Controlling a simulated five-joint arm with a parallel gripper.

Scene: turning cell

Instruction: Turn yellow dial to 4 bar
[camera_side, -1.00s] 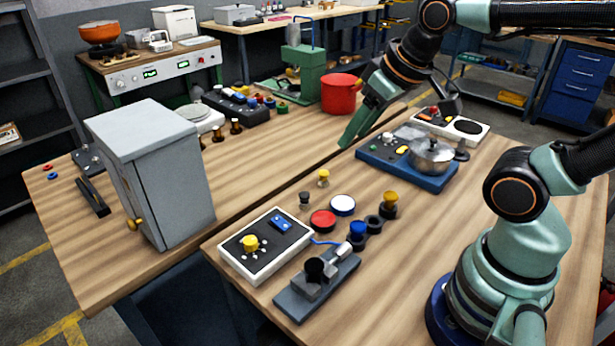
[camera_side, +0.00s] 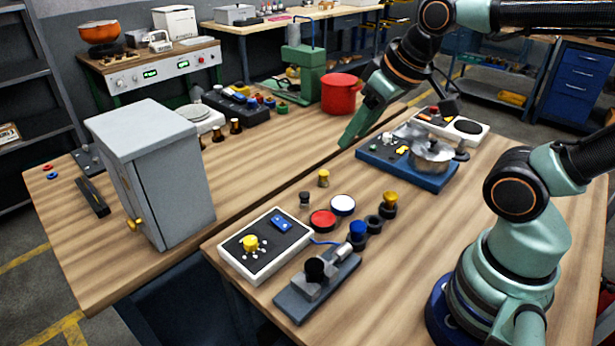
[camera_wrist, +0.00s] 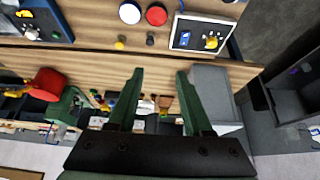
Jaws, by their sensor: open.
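The yellow dial (camera_side: 250,243) sits on the dark top plate of a white-edged control box (camera_side: 239,271) at the front of the table in the side view. White dots ring the dial. In the wrist view the dial (camera_wrist: 211,43) shows at the upper right, beyond my fingertips. My gripper (camera_wrist: 160,75) is open, with two green fingers apart and nothing between them. In the side view my gripper (camera_side: 350,138) hangs above the table at the back, well away from the dial, near the blue tray. The dial's pointer setting is too small to read.
A blue switch (camera_side: 281,224) shares the box. Red and white discs (camera_side: 323,220) and several small knobs stand behind it. A grey clamp block (camera_side: 316,285) is at its right. A tall grey cabinet (camera_side: 162,190) stands left. A blue tray (camera_side: 390,172) holds a metal pot (camera_side: 433,155).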

